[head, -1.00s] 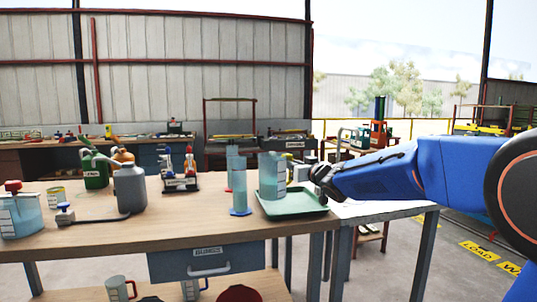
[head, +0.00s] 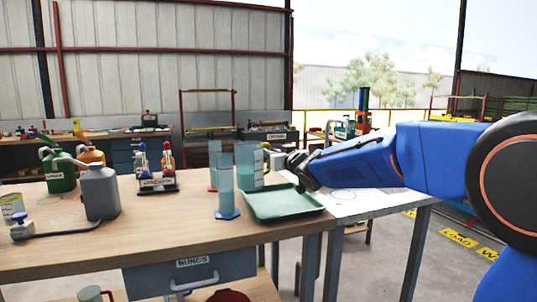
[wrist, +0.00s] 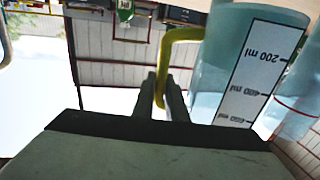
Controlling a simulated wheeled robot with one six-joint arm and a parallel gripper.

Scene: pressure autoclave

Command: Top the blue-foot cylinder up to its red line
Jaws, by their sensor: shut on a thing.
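The blue-foot cylinder (head: 226,188) stands upright on the wooden bench, left of the green tray. My gripper (head: 298,163) is shut on the yellow handle of a clear measuring jug (head: 247,168). The handle shows between my fingers in the wrist view (wrist: 160,92). The jug looks upright, close to the right of the cylinder in the head view. Its ml scale shows in the wrist view (wrist: 252,68), which appears upside down. A clear cylinder (wrist: 297,108) with a thin red line shows beside the jug there; its foot is hidden. I cannot read the liquid levels.
A red-foot cylinder (head: 214,160) stands behind the blue-foot one. The green tray (head: 285,212) is bare. A grey can (head: 99,193), a small rack of bottles (head: 157,184) and a blue-topped device (head: 22,228) stand to the left. Clear bench lies in front.

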